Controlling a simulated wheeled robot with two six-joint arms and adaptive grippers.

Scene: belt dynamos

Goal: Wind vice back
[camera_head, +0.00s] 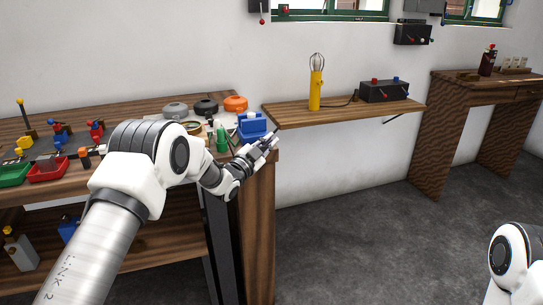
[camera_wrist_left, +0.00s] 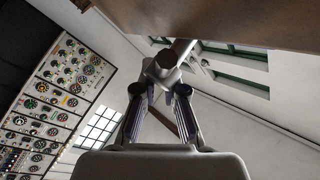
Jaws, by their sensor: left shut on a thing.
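The blue vice (camera_head: 251,128) sits at the right front corner of the wooden workbench, with a pale round part on its top. My left gripper (camera_head: 268,142) is at the vice's front, just off the bench edge. In the left wrist view my left gripper (camera_wrist_left: 161,90) is shut on the vice handle (camera_wrist_left: 170,58), a grey metal hub with a short bar. The handle itself is hidden behind the fingers in the head view. My right gripper is not in view.
The workbench (camera_head: 262,172) carries red and green trays, levers and round grey and orange pieces to the left of the vice. The floor (camera_head: 370,240) is clear.

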